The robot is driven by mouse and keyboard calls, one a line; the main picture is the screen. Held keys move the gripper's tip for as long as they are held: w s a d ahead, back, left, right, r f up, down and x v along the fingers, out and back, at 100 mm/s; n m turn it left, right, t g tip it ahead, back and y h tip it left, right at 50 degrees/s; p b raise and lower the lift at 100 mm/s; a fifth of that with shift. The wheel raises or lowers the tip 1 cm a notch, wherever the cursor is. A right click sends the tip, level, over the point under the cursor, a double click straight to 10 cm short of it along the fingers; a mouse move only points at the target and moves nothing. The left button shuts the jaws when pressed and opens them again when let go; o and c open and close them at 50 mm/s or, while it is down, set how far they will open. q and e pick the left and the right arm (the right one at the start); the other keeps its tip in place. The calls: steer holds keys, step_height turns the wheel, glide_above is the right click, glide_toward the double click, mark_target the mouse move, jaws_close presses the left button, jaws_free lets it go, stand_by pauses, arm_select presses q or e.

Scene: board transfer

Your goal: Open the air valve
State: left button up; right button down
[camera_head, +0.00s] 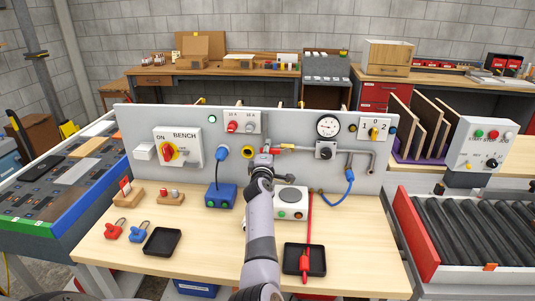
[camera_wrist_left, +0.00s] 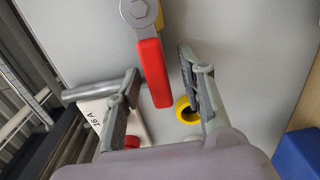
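The air valve's red lever (camera_wrist_left: 152,72) shows in the left wrist view, hanging from a grey hub with a hex bolt (camera_wrist_left: 139,10). In the head view the valve's red part (camera_head: 287,147) is on the grey pipe along the upright panel, partly hidden by my arm. My left gripper (camera_wrist_left: 158,68) is open, its two fingers on either side of the lever, with a visible gap on the right side. In the head view the left gripper (camera_head: 263,160) is at the panel in front of the valve. My right gripper is not in view.
A yellow ring socket (camera_head: 248,152) and a blue socket (camera_head: 222,153) are left of the valve. A pressure gauge (camera_head: 328,126) and regulator (camera_head: 325,150) are to its right. A blue box (camera_head: 221,195) and black trays (camera_head: 162,242) stand on the bench.

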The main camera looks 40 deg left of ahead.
arm_select(q)
steer(key=v, duration=0.7)
steer(key=shift+s, duration=0.25)
steer(key=shift+d+f, duration=0.1)
